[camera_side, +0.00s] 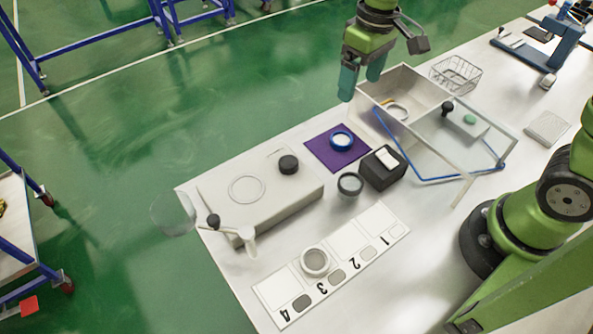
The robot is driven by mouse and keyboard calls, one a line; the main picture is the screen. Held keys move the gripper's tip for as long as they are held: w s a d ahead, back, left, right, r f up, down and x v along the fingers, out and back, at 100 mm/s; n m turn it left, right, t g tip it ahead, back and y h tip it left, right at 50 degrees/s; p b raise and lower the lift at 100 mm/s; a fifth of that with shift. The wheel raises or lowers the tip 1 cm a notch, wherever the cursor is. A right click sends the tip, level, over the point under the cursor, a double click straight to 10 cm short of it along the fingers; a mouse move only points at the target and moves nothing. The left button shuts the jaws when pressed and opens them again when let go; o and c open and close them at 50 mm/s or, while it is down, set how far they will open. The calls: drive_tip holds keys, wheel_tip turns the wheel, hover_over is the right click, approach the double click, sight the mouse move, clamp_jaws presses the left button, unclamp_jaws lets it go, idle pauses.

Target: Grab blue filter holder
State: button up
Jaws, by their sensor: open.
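The blue filter holder (342,141) is a small blue ring with a pale centre. It lies on a purple mat (328,158) near the far edge of the white table. My gripper (361,82) hangs above the far table edge, up and to the right of the blue holder in the picture. Its two teal fingers point down and are apart, with nothing seen between them. The gripper does not touch the holder.
A black block (376,175) and a dark ring (350,184) stand beside the mat. A beige box (262,205) with a black knob is at left, an open box with a clear lid (455,145) at right. A numbered strip (374,243) carries a white ring (315,261).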

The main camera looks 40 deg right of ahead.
drive_tip(key=w+n, duration=0.2)
hover_over(341, 140)
drive_tip(key=shift+g+h, duration=0.3)
drive_tip(key=f, duration=1)
drive_tip(key=shift+s+f, duration=0.35)
drive_tip(key=shift+w+f, duration=0.15)
drive_tip(key=shift+f, duration=1.3)
drive_tip(key=shift+w+f, duration=0.15)
drive_tip(key=shift+f, duration=1.3)
drive_tip(key=c, duration=1.1)
